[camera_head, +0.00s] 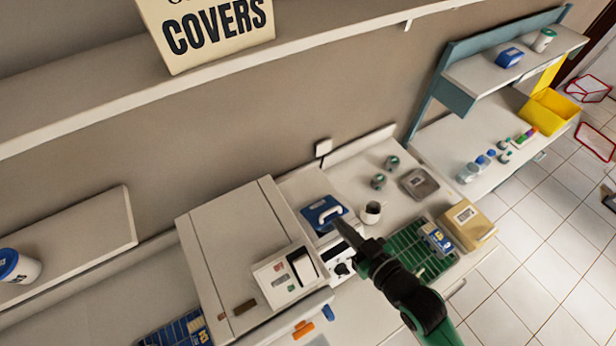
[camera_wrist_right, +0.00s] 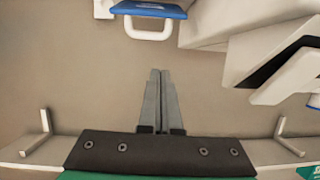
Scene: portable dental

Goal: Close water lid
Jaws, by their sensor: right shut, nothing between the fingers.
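In the right wrist view the closed fingers (camera_wrist_right: 158,75) point at the handle, with a gap between. My left gripper is not in view.
A dark-mouthed white cup (camera_head: 370,213) and a green rack (camera_head: 415,250) stand right of the machine. A cardboard box (camera_head: 467,225) is beyond the rack. A control panel (camera_head: 287,275) juts from the machine's front. A shelf (camera_head: 330,45) runs above along the wall.

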